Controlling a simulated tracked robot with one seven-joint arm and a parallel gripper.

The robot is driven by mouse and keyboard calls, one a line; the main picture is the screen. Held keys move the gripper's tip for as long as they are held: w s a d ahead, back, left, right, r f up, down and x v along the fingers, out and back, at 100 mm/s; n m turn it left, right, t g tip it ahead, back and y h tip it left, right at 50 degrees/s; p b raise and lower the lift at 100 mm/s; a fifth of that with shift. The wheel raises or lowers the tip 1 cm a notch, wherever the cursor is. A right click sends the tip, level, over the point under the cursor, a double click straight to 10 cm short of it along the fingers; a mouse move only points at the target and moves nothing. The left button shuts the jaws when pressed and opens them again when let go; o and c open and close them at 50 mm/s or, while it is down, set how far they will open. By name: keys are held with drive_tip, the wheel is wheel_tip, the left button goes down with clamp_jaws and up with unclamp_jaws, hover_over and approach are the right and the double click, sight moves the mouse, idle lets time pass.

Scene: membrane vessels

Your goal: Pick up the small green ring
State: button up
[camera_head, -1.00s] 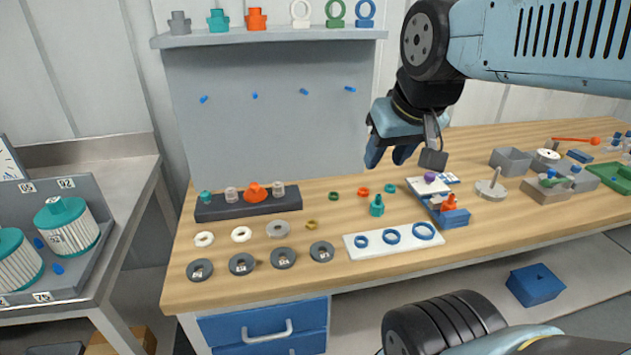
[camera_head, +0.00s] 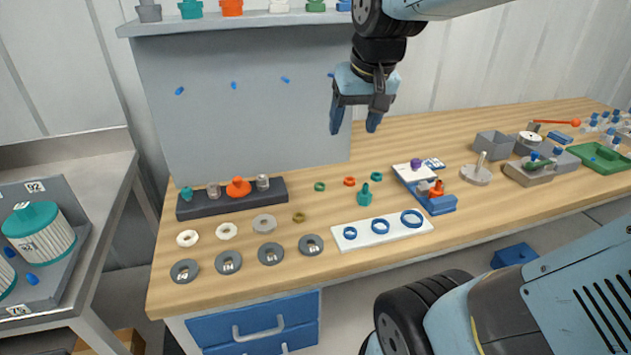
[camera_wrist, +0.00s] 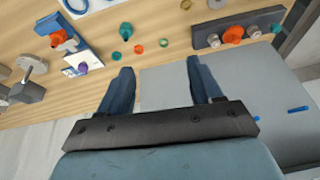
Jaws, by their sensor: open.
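The small green ring (camera_head: 319,187) lies flat on the wooden bench, left of a small orange ring (camera_head: 349,181) and a teal-green ring (camera_head: 376,176). In the wrist view the green ring (camera_wrist: 163,43) shows just beyond the fingertips, roughly between their lines. The orange ring (camera_wrist: 138,49) and teal ring (camera_wrist: 116,55) lie to its left there. My gripper (camera_head: 354,122) points down, open and empty, well above the bench near the back panel. Its two fingers also show in the wrist view (camera_wrist: 160,66). Nothing hides the green ring.
A dark rack with fittings (camera_head: 220,205) stands left of the ring. An olive nut (camera_head: 299,217), a teal fitting (camera_head: 365,195) and a white plate with blue rings (camera_head: 345,243) lie nearer the front. The grey back panel (camera_head: 240,130) rises behind.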

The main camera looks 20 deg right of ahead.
drive_tip(key=w+f+m+g, duration=0.1)
drive_tip(key=w+f+g, duration=0.1)
drive_tip(key=w+f, duration=0.65)
drive_tip(key=w+f+m+g, duration=0.15)
drive_tip(key=w+f, duration=0.35)
drive_tip(key=w, duration=0.7)
drive_tip(key=shift+g, duration=0.25)
drive_tip(key=f, duration=0.9)
drive_tip(key=shift+a, duration=0.3)
drive_tip(key=shift+s+d+f, duration=0.1)
drive_tip(key=shift+f, duration=1.25)
drive_tip(key=shift+d+f, duration=0.1)
drive_tip(key=shift+f, duration=1.25)
drive_tip(key=c, duration=1.1)
drive_tip(key=shift+r, duration=0.15)
